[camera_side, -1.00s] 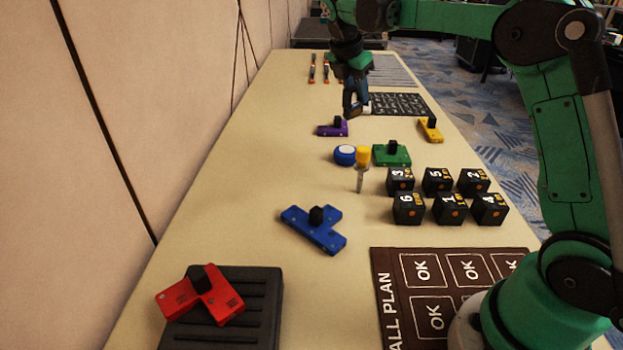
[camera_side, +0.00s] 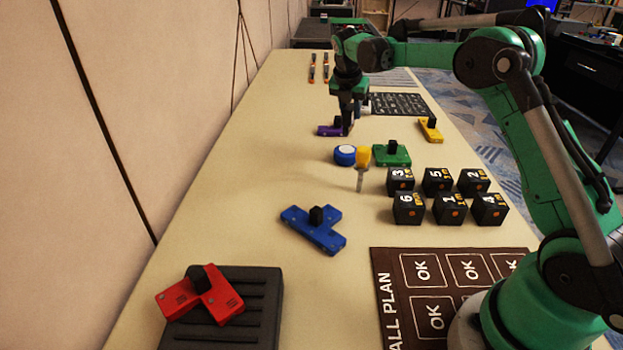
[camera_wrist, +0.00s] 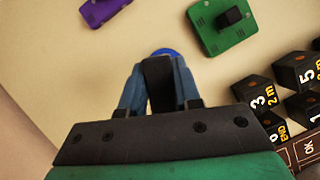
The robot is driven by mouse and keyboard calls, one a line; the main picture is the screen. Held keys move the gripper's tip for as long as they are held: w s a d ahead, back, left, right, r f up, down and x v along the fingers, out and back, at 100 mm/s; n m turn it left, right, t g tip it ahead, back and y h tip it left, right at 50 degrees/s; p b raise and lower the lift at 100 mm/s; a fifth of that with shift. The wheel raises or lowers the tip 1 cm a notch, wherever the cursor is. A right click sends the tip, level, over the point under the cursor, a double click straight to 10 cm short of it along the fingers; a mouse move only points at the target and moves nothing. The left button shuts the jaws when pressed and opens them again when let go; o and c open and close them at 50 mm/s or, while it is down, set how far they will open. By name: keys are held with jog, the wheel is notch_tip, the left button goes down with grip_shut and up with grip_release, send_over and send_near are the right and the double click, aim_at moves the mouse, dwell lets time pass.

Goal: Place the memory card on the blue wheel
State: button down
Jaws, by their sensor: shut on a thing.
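The blue wheel (camera_side: 345,154) lies flat on the table with a pale top, and a sliver of its blue edge shows in the wrist view (camera_wrist: 165,52). My gripper (camera_side: 347,124) points down, beyond the wheel in the side view and apart from it. In the wrist view my gripper (camera_wrist: 159,75) is shut on a dark flat piece, apparently the memory card (camera_wrist: 159,88), between its blue-grey fingers. The piece hides most of the wheel in that view. In the side view the held piece is hard to make out.
A yellow-handled tool (camera_side: 361,168) stands upright close to the wheel. A green piece (camera_side: 392,154) is right of it, and a purple piece (camera_side: 328,131) is beside my gripper. Several black numbered cubes (camera_side: 438,195) stand to the right. Table left of the wheel is clear.

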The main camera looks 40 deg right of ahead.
aim_at(349, 126)
jog(key=shift+f, duration=2.15)
jog(key=c, duration=0.6)
grip_release()
jog(key=shift+f, duration=0.1)
